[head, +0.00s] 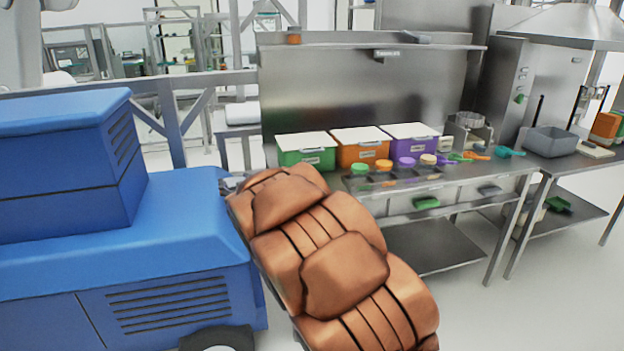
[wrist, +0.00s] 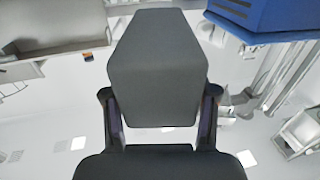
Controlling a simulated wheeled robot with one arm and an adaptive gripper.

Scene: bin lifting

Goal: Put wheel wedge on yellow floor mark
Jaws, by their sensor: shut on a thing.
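A dark grey block, the wheel wedge (wrist: 160,65), fills the middle of the wrist view. My gripper (wrist: 160,105) is shut on it, with one finger along each side of the block. I cannot make out the wedge or the gripper in the head view. No yellow floor mark shows in either view.
A blue vehicle (head: 180,275) with a dark wheel (head: 218,340) stands at left in the head view; a blue body (wrist: 265,15) shows top right in the wrist view. A steel workbench (head: 475,185) with lidded bins (head: 305,158) stands at right. Pale floor (head: 570,290) is clear lower right.

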